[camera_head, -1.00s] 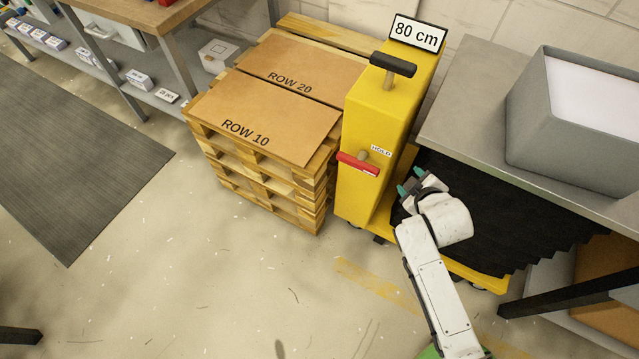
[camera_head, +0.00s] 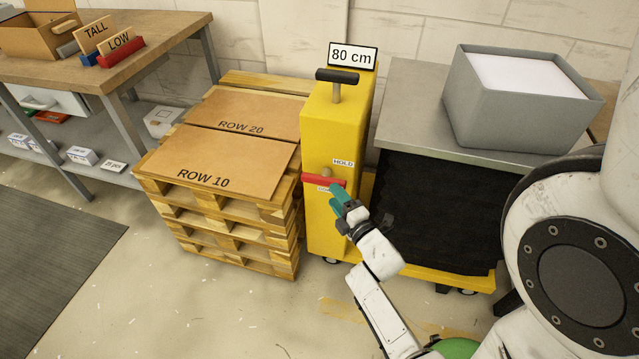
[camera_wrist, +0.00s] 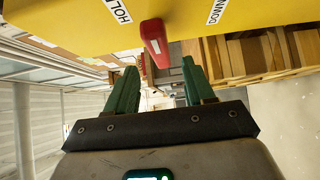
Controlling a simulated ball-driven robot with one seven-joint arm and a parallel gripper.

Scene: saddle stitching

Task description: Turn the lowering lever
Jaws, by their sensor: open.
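The yellow lift column (camera_head: 335,130) has a red lever (camera_head: 322,181) on its front, beside a HOLD label; the lever lies about level. A second label under the lever is partly hidden. In the wrist view the red lever (camera_wrist: 155,42) shows end-on between the HOLD and DOWN labels. My gripper (camera_head: 345,200) is right at the lever's right side in the head view. Its two green fingers (camera_wrist: 158,90) are open and apart, with the lever beyond and between them. I cannot tell whether a finger touches it.
The column carries a black top handle (camera_head: 337,76) and an 80 cm sign (camera_head: 352,56). A pallet stack (camera_head: 225,223) with ROW 10 and ROW 20 sheets stands to the left. A lift table with a grey bin (camera_head: 520,105) is to the right. Open floor lies in front.

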